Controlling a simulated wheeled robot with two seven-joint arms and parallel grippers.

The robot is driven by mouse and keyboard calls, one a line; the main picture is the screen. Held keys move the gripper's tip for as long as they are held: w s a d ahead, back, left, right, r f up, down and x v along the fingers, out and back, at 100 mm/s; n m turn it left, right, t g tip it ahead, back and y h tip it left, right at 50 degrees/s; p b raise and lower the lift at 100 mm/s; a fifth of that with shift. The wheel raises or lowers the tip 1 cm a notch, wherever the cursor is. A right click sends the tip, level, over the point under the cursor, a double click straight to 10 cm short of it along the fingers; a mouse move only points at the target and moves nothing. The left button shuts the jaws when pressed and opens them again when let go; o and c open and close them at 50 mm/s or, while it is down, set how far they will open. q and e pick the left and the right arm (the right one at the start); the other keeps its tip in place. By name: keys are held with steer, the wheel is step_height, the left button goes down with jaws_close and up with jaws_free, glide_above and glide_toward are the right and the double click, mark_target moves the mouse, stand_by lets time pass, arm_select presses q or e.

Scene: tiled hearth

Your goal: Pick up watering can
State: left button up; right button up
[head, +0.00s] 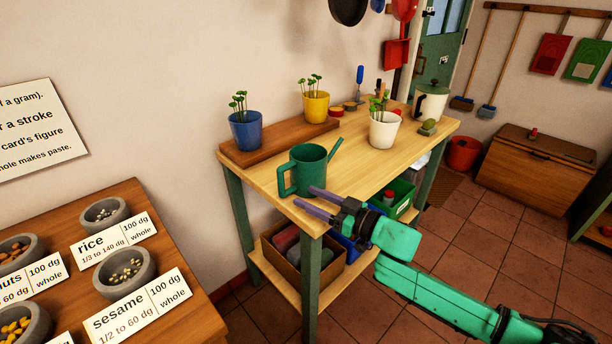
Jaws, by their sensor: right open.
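The green watering can (309,170) stands upright on the wooden potting table (349,162), close to its front left edge. Its handle is on the left and its spout points up to the right. My right gripper (311,200) comes in from the lower right, at the table's front edge, just below and in front of the can. Its two purple fingers are spread apart with nothing between them, and they point left towards the can's base. Whether a finger touches the can cannot be told. My left gripper is not in view.
A white jug (431,103) is at the far right end. A counter with stone bowls (124,271) is at left.

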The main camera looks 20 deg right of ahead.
mark_target(284, 185)
steer(key=shift+x, duration=1)
steer(key=x, duration=0.5)
steer(key=shift+r+p, duration=0.1)
steer(key=shift+p, duration=0.3)
steer(key=shift+s, duration=0.1)
jaws_close()
